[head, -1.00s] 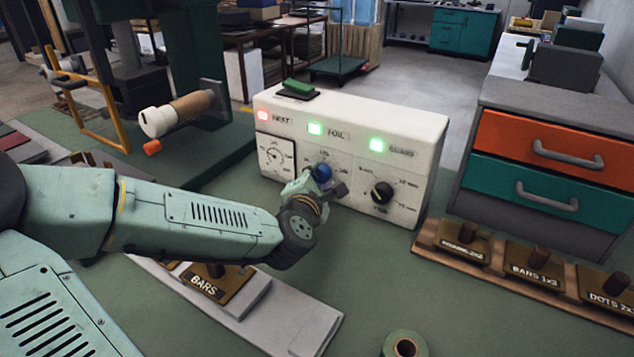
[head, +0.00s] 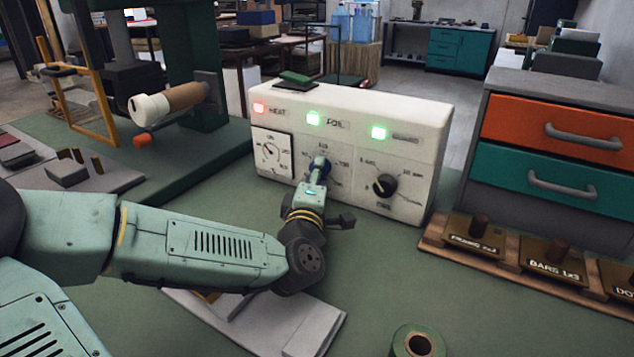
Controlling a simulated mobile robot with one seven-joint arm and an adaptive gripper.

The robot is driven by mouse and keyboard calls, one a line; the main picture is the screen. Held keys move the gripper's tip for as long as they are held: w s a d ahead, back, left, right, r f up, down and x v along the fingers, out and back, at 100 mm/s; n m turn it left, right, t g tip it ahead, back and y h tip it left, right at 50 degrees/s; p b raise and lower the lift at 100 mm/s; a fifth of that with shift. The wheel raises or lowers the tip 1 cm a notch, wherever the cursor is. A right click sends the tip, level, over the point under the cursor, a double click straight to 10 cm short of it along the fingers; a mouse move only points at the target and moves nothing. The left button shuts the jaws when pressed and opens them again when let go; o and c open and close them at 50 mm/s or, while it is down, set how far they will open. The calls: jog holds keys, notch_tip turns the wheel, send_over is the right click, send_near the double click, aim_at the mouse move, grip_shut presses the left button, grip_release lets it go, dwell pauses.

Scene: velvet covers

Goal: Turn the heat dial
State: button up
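The white control box (head: 330,105) stands on the green bench. A black dial (head: 384,185) with a pale mark is to the right, clear of my gripper. The HEAT lamp (head: 260,107) is red; the other two lamps are green.
A green tape roll (head: 418,343) is at the front. A grey slab (head: 310,320) lies under my arm. A press with a foil roll (head: 170,108) is at left.

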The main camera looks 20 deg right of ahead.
jog(key=shift+w+a, duration=0.1)
jog(key=shift+a, duration=0.05)
dwell(0.4)
jog(key=o, duration=1.2)
jog(key=shift+c, duration=0.2)
